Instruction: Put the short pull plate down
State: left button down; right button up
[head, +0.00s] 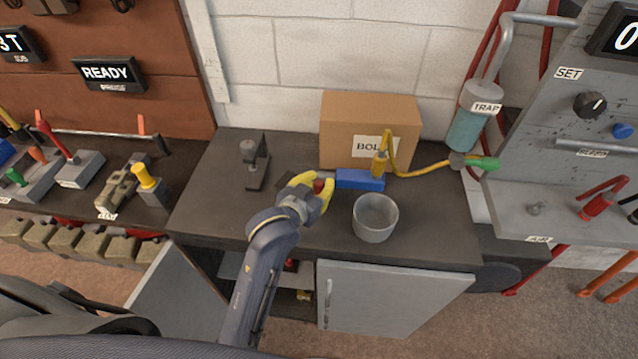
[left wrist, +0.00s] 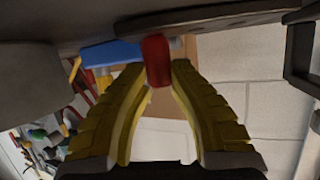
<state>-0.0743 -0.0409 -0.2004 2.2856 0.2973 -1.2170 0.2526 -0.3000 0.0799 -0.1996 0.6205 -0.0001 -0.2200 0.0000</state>
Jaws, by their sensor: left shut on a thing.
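My left gripper (head: 323,190), with yellow fingers, is over the bench in the head view. In the left wrist view its fingertips (left wrist: 158,80) are closed around a red piece (left wrist: 156,62). The red piece also shows at the fingertips in the head view (head: 320,186), at the left end of a blue body (head: 360,180). I cannot tell whether the red piece is joined to that body. A dark flat plate-like part (left wrist: 215,20) lies close to the fingertips in the left wrist view; I cannot tell for sure that it is the short pull plate. My right gripper is out of view.
A grey bowl (head: 375,218) stands just right of my gripper. A cardboard box (head: 350,112) stands behind, with a yellow hose (head: 410,172) in front of it. A dark upright stand (head: 256,165) is at left. The bench's front left (head: 205,215) is clear.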

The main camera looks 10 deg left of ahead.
pick_arm(q)
jog(key=c, duration=1.2)
grip_release()
